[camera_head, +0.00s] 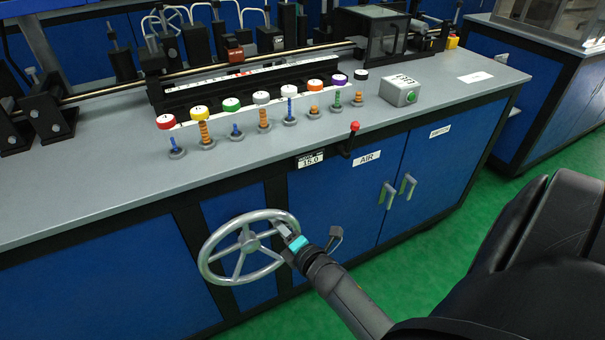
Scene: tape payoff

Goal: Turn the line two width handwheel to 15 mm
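The metal handwheel (250,242), spoked, is mounted on the blue front of the bench, below the worktop. My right gripper (286,231) reaches in from the lower right and its tip overlaps the right side of the wheel's rim. Its fingers are small and partly hidden against the rim, so I cannot tell whether they are closed on it. A small display plate (311,159) on the bench edge above the wheel seems to read 15.0. My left gripper is not in view.
A red-knobbed lever (352,138) sticks out from the bench edge right of the display. Several coloured knobs stand along the grey worktop (110,186). A grey box with a green button (401,92) is there too. Cabinet handles (388,193) project right of my gripper. Green floor lies in front.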

